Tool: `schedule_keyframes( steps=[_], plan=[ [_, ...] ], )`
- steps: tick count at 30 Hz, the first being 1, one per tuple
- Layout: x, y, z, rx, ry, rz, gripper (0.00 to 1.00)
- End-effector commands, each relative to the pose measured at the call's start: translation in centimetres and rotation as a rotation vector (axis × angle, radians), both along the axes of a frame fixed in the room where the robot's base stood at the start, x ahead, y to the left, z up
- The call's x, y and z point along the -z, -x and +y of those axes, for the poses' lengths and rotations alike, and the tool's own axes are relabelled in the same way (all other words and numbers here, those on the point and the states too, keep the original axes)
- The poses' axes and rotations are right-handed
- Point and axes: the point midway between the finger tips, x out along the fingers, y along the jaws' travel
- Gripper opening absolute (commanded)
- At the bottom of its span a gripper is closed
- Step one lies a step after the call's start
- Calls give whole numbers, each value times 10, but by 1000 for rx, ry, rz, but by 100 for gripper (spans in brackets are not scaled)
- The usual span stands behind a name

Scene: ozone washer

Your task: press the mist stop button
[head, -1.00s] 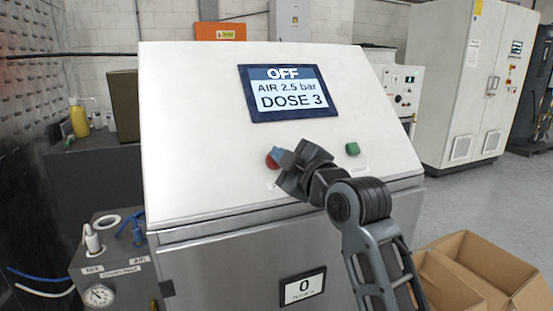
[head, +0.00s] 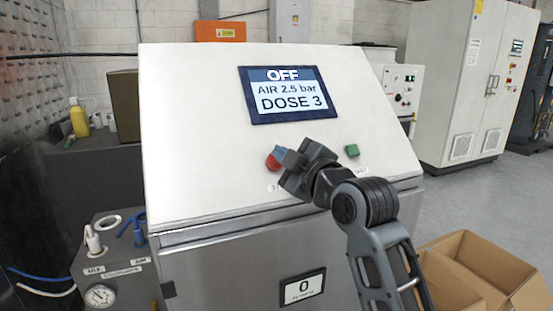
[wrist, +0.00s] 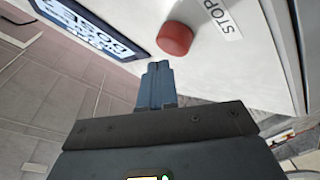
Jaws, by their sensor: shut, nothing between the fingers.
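The red mist stop button (head: 272,162) sits low on the white sloped panel (head: 200,130) of the washer. In the wrist view the red button (wrist: 175,39) stands out from the panel beside a label reading STOP (wrist: 222,18). My gripper (head: 281,153) is shut and empty, with its blue fingertips close to the button's upper right in the head view. In the wrist view the fingertips (wrist: 158,68) show just below the button, with a small gap in the picture. The screen (head: 288,93) reads OFF, AIR 2.5 bar, DOSE 3.
A green button (head: 352,151) is to the right on the same panel. A small display (head: 302,287) reading 0 is on the steel front. An open cardboard box (head: 510,285) stands at the lower right. A gauge unit (head: 100,296) is at the lower left.

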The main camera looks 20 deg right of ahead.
Motion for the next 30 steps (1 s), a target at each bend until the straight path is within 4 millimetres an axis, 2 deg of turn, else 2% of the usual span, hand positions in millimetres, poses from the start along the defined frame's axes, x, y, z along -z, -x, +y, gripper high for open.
schedule_keyframes(
  steps=[5,19,30],
  plan=[
    [-4,2,0,1,0,-1,0],
    [-34,31,0,0,0,-2,0],
    [-35,35,0,0,0,0,0]
  ],
)
